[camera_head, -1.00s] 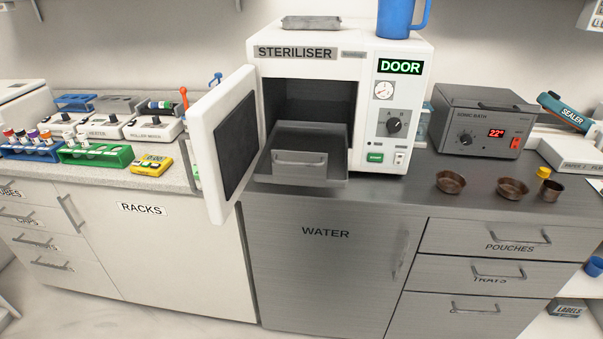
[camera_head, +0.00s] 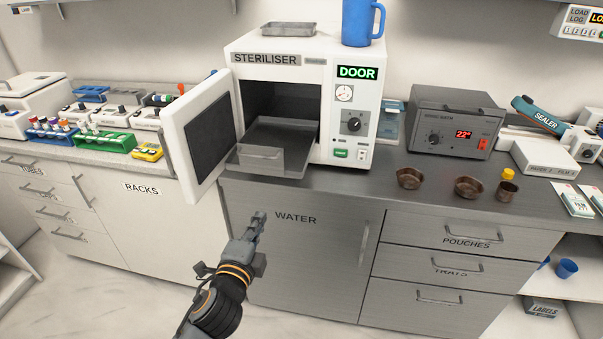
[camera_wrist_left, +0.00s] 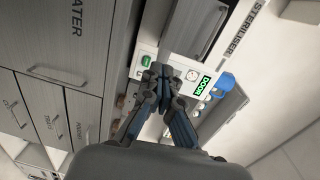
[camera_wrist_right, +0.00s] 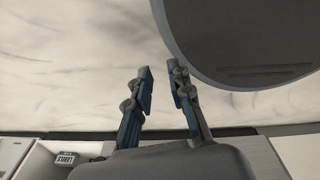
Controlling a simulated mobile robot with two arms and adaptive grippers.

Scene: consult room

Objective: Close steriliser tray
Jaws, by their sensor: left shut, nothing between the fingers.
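The white steriliser (camera_head: 349,153) stands on the counter with its door (camera_head: 195,140) swung wide open to the left. Its grey metal tray (camera_head: 289,166) is pulled out of the dark chamber, with a handle on its front face. My left gripper (camera_head: 259,218) is shut and empty, in front of the WATER cabinet door and below the tray, apart from it. In the left wrist view my left gripper (camera_wrist_left: 161,80) has its fingers together, with the steriliser front (camera_wrist_left: 185,70) beyond. My right gripper (camera_wrist_right: 163,78) shows only in its wrist view, fingers apart with nothing between them, over the pale floor.
The open door stands left of the tray. A sonic bath (camera_head: 455,122) and brown bowls (camera_head: 409,179) sit on the counter to the right. Tube racks (camera_head: 104,141) are at the left. A blue jug (camera_head: 358,22) stands on the steriliser. Space before the cabinets is free.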

